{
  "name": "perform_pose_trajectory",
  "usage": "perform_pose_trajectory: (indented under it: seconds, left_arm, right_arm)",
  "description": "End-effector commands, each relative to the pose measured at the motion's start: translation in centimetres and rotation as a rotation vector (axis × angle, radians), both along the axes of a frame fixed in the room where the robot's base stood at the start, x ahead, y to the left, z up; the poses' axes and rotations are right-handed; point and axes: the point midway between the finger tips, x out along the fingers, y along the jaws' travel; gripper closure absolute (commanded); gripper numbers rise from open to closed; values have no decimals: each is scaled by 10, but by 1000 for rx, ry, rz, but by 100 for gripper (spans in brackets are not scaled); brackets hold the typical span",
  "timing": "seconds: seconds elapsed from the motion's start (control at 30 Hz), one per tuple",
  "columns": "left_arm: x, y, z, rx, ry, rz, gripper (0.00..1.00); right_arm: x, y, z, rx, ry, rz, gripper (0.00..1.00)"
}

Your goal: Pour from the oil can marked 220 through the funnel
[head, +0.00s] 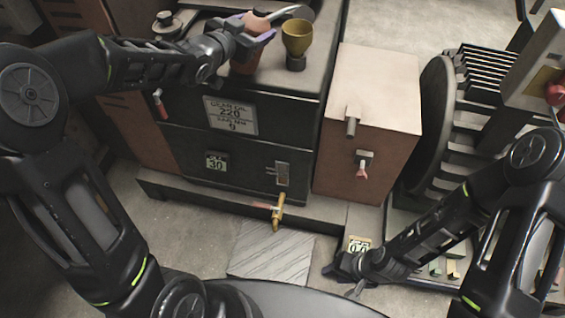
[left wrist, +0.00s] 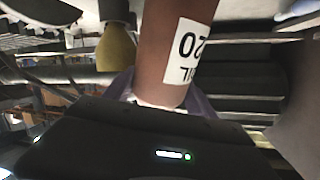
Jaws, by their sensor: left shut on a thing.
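My left gripper (head: 252,38) is shut on a reddish-brown oil can (head: 246,64) at the top of the head view. The left wrist view shows the can (left wrist: 165,60) close up between the fingers, with an inverted white label ending in "20"; its first digit is partly out of sight. The olive-yellow funnel (head: 297,36) stands on the dark machine just right of the can. It also shows in the left wrist view (left wrist: 116,48). A grey curved piece reaches from the can's top toward the funnel. No oil stream is visible. My right gripper (head: 350,274) is low, far from both; its opening is unclear.
The dark machine (head: 245,160) carries a "220" plate (head: 231,115) and a "30" tag (head: 215,162). A brown box (head: 375,105) with a tap stands to its right. A brass tap (head: 277,212) sticks out below. A small numbered tag (head: 358,244) sits by my right gripper.

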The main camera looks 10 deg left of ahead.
Motion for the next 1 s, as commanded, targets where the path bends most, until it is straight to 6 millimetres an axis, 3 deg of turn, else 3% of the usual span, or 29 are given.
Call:
perform_pose_trajectory:
  seconds: [0.37,1.0]
  left_arm:
    - [1,-1,9,0,-7,-1,84]
    - [1,0,65,1,-7,-1,84]
  right_arm:
    - [0,0,5,0,-1,0,64]
    - [0,0,46,0,0,0,64]
